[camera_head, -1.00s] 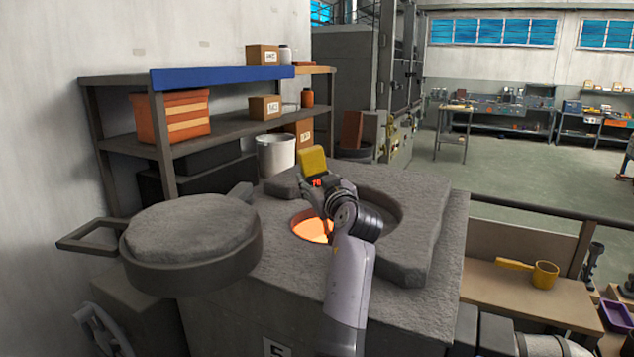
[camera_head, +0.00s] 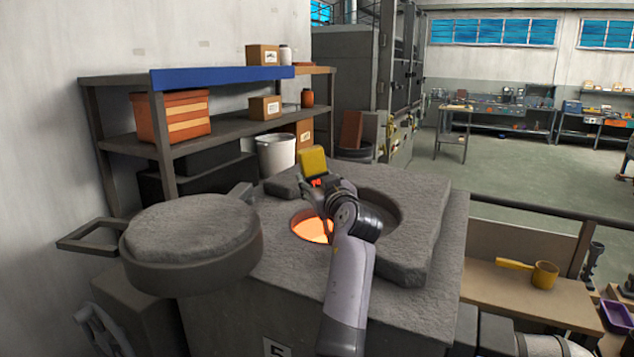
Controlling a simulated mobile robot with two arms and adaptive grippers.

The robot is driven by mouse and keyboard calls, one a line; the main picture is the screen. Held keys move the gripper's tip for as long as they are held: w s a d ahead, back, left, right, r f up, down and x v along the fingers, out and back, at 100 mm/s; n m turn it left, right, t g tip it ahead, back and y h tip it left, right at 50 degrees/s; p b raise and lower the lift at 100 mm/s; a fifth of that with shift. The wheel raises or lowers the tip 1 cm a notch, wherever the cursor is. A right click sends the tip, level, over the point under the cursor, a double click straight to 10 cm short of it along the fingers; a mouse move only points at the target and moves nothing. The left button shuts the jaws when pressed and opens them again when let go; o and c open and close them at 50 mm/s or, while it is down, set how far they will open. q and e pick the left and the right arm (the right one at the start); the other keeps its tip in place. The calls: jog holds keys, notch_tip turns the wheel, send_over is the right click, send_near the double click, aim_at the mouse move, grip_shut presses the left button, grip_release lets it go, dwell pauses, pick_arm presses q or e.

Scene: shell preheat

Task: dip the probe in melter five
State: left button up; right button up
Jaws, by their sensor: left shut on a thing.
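The melter (camera_head: 262,268) is a grey stone-like block with a plate reading 5 low on its front. Its round opening glows orange inside (camera_head: 312,226). Its thick round lid (camera_head: 190,243) is swung out to the left. My left gripper (camera_head: 316,187) is over the opening, shut on the probe (camera_head: 312,160), which shows a yellow body and a small red lit display. The lower part of the probe is hidden behind my gripper and wrist, so I cannot tell whether its tip is in the melt. My right gripper is not in view.
A shelf (camera_head: 225,128) with an orange crate (camera_head: 170,116) and boxes stands behind at the left. A white bucket (camera_head: 276,155) is behind the melter. A bench (camera_head: 525,296) with a yellow ladle (camera_head: 543,273) is at the right, past a dark rail.

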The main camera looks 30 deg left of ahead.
aim_at(317, 147)
pick_arm(q)
jog(key=shift+r, duration=0.1)
dwell(0.3)
jog(key=shift+r, duration=0.3)
jog(key=shift+r+p, duration=3.1)
jog(key=shift+r, duration=2.05)
